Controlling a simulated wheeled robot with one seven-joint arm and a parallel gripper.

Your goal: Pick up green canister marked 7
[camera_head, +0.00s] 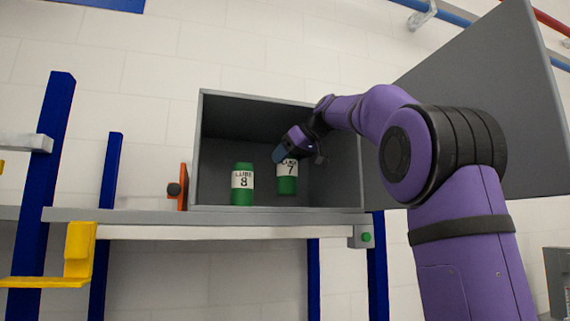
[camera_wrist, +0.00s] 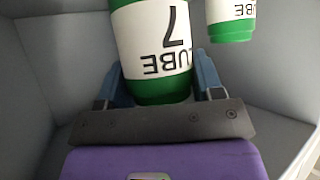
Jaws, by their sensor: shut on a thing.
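The green canister marked 7 (camera_head: 287,184) has a white label and is inside the open grey cabinet. My gripper (camera_head: 289,157) is shut on its upper part. In the head view its base appears higher than that of the canister beside it. In the wrist view the canister marked 7 (camera_wrist: 155,45) is upside down in the picture, between my two blue fingers. Its far end is cut off by the frame edge.
A green canister marked 8 (camera_head: 242,185) stands in the cabinet to the left, apart from the held one; part shows in the wrist view (camera_wrist: 231,22). The grey cabinet (camera_head: 199,150) sits on a shelf (camera_head: 140,216). Its open door (camera_head: 490,110) is at the right, behind my arm.

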